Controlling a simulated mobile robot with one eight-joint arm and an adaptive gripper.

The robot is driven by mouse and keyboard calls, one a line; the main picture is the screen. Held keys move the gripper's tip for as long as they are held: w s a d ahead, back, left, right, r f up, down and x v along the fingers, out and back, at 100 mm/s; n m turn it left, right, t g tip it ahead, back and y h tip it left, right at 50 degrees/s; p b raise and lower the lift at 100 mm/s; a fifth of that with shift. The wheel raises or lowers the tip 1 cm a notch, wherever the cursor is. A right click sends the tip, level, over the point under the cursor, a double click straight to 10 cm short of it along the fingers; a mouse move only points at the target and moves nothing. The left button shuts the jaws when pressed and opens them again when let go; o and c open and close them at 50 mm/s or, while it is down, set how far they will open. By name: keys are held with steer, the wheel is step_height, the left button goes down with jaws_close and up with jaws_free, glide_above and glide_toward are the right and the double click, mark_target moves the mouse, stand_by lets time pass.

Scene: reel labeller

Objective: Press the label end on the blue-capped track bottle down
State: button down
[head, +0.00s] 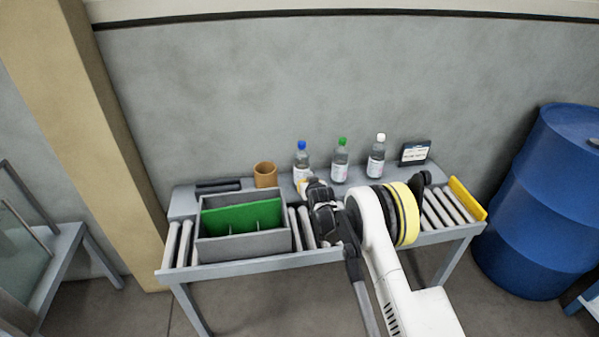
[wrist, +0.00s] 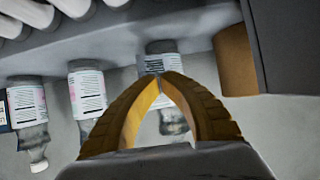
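The blue-capped bottle (head: 302,163) stands upright on the grey ledge at the back of the bench, left of two other bottles. Its white printed label (wrist: 155,62) shows just beyond my fingertips in the wrist view; its cap is hidden there behind my fingers. I cannot make out a loose label end. My gripper (wrist: 158,77) has its yellow-brown fingers arched together with the tips meeting and nothing visible between them. In the head view my gripper (head: 304,184) is low in front of this bottle. Whether the tips touch the label I cannot tell.
A green-capped bottle (head: 340,162) and a white-capped bottle (head: 376,160) stand to the right, then a small dark display (head: 415,152). A brown cup (head: 265,175) stands close on the left.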

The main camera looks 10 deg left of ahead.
mark_target(305, 177)
steer(key=shift+w+a, duration=0.2)
steer(key=shift+w, duration=0.55)
steer(key=shift+w+a, duration=0.2)
steer(key=shift+w, duration=0.55)
stand_by(3.5)
steer(key=shift+w+d, duration=0.2)
steer(key=shift+d, duration=0.35)
stand_by(0.6)
steer(key=shift+s+d+p, duration=0.1)
steer(key=shift+s+d, duration=0.15)
steer(key=shift+s, duration=0.7)
steer(key=shift+s+d+p, duration=0.1)
steer(key=shift+s+d, duration=0.2)
steer(key=shift+s, duration=0.7)
steer(key=shift+s+d+p, duration=0.1)
steer(key=shift+s+d, duration=0.15)
steer(key=shift+s, duration=0.7)
